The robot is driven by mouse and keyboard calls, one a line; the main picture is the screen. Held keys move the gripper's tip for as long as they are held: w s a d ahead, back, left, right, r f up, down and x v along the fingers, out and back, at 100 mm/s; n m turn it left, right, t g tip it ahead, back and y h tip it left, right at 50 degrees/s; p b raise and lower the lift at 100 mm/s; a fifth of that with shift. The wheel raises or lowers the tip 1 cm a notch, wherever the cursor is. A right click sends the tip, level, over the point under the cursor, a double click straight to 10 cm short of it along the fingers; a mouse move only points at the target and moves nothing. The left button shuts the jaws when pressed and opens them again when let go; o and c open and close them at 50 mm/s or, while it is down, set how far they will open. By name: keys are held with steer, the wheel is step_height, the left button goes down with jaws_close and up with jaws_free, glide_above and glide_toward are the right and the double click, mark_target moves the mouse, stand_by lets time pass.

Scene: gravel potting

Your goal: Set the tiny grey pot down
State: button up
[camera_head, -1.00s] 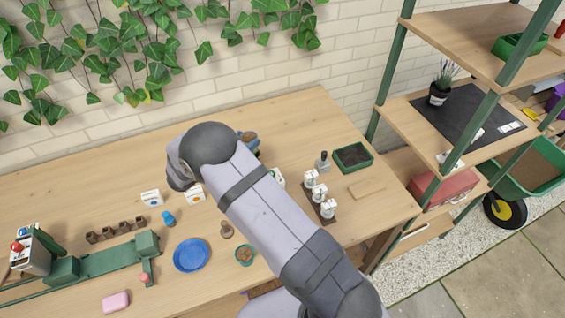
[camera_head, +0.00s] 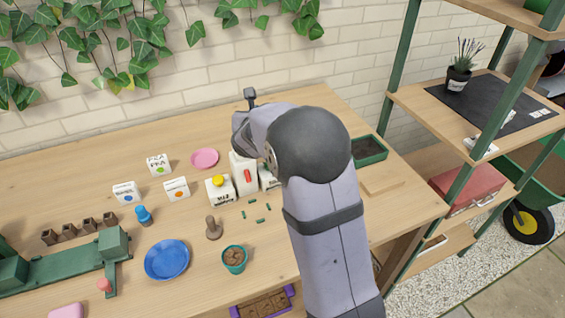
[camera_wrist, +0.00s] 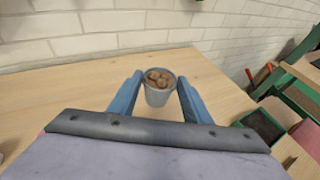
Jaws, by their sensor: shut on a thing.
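The tiny grey pot (camera_wrist: 158,98) shows in the wrist view, upright and filled with brown lumps. My gripper (camera_wrist: 160,77) is shut on it, with one blue finger on each side. The pot is over the bare back part of the wooden bench (camera_wrist: 75,95), near the brick wall. I cannot tell whether its base touches the wood. In the head view my arm hides the pot and my fingers.
In the wrist view a green tray of dark soil (camera_wrist: 262,126) is at the right. In the head view, white cartons (camera_head: 220,189), a pink saucer (camera_head: 204,158), a blue plate (camera_head: 167,260) and a green pot (camera_head: 234,259) stand left of my arm. A shelf rack rises at the right.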

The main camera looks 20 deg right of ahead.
steer(key=shift+n+t+y, duration=0.3)
steer(key=shift+n+y, duration=0.4)
steer(key=shift+s+d+f+b, duration=0.1)
steer(key=shift+d+f+b, duration=0.15)
steer(key=shift+d+b, duration=0.8)
steer(key=shift+w+d+f+b, duration=0.1)
steer(key=shift+d+f+b, duration=0.35)
steer(key=shift+b, duration=1.05)
steer(key=shift+s+d+f+b, duration=0.1)
steer(key=shift+d+b, duration=0.85)
steer(key=shift+b, duration=0.35)
steer(key=shift+f+b, duration=1.7)
steer(key=shift+f, duration=3.3)
